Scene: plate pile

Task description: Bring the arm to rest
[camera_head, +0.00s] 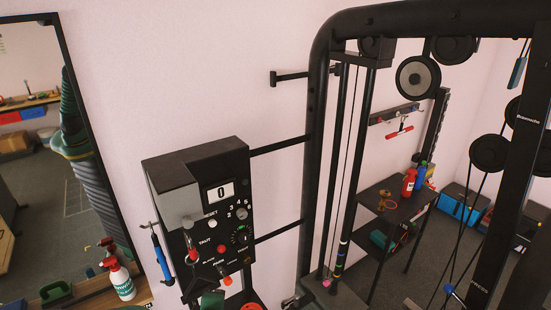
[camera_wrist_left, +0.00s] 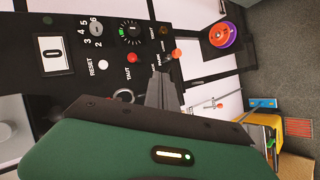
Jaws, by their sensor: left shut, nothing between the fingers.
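My left gripper (camera_wrist_left: 160,75) shows in the left wrist view, with its dark fingers shut and nothing between them. Its fingertips lie over the lower part of a black control panel (camera_wrist_left: 75,20); I cannot tell whether they touch it. In the head view the control box (camera_head: 185,170) hangs at the centre, its display (camera_head: 221,190) reading 0. A small green piece (camera_head: 212,298) shows under the box at the bottom edge; I cannot tell whether it is part of my gripper. My right gripper is in neither view.
A black cable-machine frame (camera_head: 316,130) stands right of the box, joined by bars. Red-tipped controls (camera_head: 222,250) stick out from the box. A blue-handled tool (camera_head: 161,258) hangs at its left. A mirror (camera_head: 95,150) and a spray bottle (camera_head: 120,280) are at the left.

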